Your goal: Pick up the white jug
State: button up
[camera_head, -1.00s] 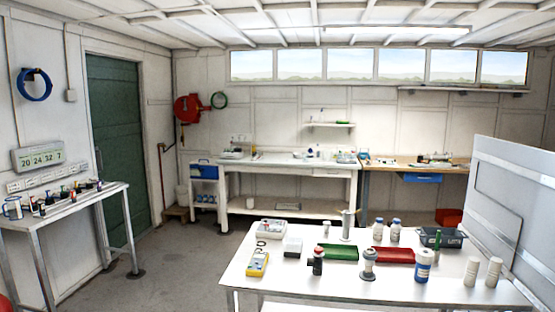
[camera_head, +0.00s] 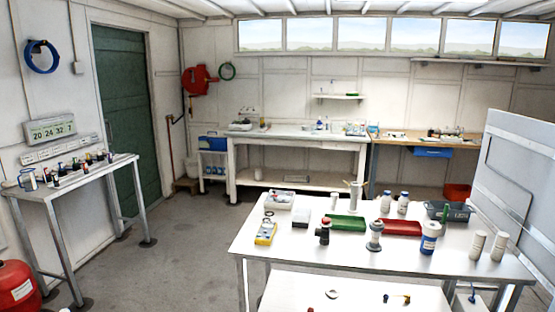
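A pale jug-like vessel with a dark or blue handle (camera_head: 28,180) stands at the left end of the narrow table by the left wall. It is small in view, and I cannot tell for sure that it is the white jug. No other clear jug shows. Two plain white cylinders, one of them at the right end of the front table (camera_head: 477,245), show no handle that I can make out. My gripper and arm are not in view.
The front white table (camera_head: 275,262) holds bottles, a green tray (camera_head: 346,223), a red tray (camera_head: 400,228) and a grey bin (camera_head: 447,212). A red tank (camera_head: 17,289) stands at the lower left. Open floor (camera_head: 190,245) lies between the tables.

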aim_at(259, 175)
jog(key=u, duration=1.35)
jog(key=i, duration=4.7)
jog(key=z, duration=2.2)
jog(key=i, duration=3.85)
